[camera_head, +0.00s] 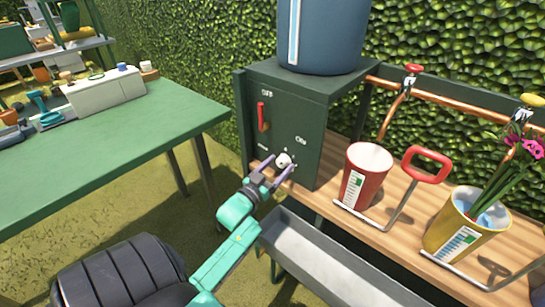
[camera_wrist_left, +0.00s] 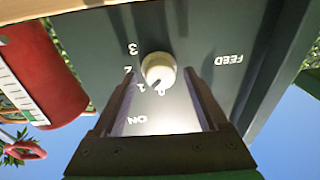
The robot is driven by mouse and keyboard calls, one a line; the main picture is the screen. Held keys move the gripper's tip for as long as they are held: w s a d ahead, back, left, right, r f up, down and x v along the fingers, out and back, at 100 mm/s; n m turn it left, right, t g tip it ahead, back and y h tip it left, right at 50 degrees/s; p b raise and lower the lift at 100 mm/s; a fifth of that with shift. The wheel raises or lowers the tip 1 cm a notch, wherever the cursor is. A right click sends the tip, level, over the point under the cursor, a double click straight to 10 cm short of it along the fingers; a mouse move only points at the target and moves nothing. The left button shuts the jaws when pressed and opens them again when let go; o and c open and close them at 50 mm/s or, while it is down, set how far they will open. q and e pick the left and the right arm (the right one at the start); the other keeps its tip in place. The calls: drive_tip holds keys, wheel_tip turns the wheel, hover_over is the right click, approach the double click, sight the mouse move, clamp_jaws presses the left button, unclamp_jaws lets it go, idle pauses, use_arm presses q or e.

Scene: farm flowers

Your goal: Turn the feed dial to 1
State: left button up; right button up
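The feed dial (camera_head: 283,160) is a small cream-white knob on the front of the dark green feed box (camera_head: 300,135). In the left wrist view the dial (camera_wrist_left: 158,67) has 3, 2, 1 and 0 beside it, and its dark mark points toward the 1 and 0 side; I cannot tell exactly which. My left gripper (camera_head: 277,167) is at the box front. In the wrist view its fingers (camera_wrist_left: 160,72) are open, one on each side of the dial, with a gap on both sides. My right gripper is not in view.
A red lever (camera_head: 263,117) is on the same panel, left of the dial. A red bucket (camera_head: 366,176) and a yellow bucket (camera_head: 466,224) with flowers stand on the wooden bench to the right. A grey trough (camera_head: 330,268) lies below. A green table (camera_head: 110,145) is at left.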

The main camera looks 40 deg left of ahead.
use_arm(q)
drive_tip(key=shift+s+f, duration=0.1)
drive_tip(key=shift+s, duration=0.35)
drive_tip(key=s+d+p, duration=0.1)
drive_tip(key=s, duration=1.2)
drive_tip(key=shift+s+d+f, duration=0.15)
drive_tip(key=shift+s+f, duration=0.05)
drive_tip(key=shift+f, duration=0.25)
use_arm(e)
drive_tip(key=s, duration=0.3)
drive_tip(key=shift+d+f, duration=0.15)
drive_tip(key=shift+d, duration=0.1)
